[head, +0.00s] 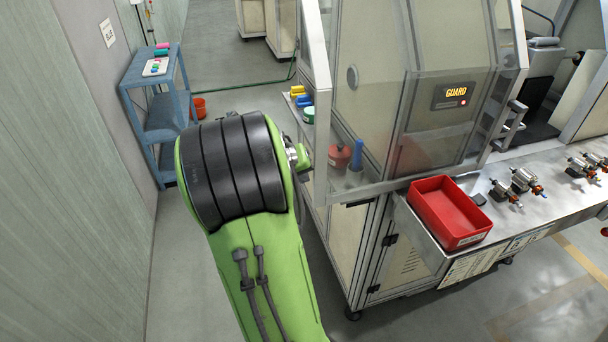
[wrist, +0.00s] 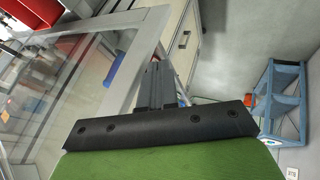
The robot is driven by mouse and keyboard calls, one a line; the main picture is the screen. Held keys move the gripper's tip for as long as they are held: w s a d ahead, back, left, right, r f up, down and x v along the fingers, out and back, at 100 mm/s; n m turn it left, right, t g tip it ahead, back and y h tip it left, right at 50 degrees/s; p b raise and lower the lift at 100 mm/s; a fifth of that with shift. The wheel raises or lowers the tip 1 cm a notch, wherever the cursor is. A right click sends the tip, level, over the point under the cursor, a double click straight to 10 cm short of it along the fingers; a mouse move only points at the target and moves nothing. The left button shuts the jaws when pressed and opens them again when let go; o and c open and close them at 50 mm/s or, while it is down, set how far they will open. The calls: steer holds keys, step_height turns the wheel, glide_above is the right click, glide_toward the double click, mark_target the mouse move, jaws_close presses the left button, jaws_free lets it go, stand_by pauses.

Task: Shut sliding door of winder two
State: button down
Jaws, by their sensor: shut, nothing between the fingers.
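The sliding door (head: 420,150) is a clear panel in a pale metal frame on the winder's front in the head view. In the wrist view, a clear framed panel (wrist: 75,75) fills the left side. My gripper (wrist: 155,68) is shut and empty, with its fingers close beside the panel's frame edge. I cannot tell whether they touch. In the head view my green arm hides most of the gripper, near the panel's left end.
A lit GUARD sign (head: 457,93) with a red light shows behind the panel. A red bin (head: 449,213) and several motor parts (head: 522,180) sit on the metal bench (head: 560,165). A blue shelf cart (head: 160,100) stands at the left wall.

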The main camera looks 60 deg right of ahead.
steer(key=shift+s+d, duration=0.2)
steer(key=shift+d, duration=0.05)
steer(key=shift+s+d, duration=0.1)
steer(key=shift+s, duration=0.05)
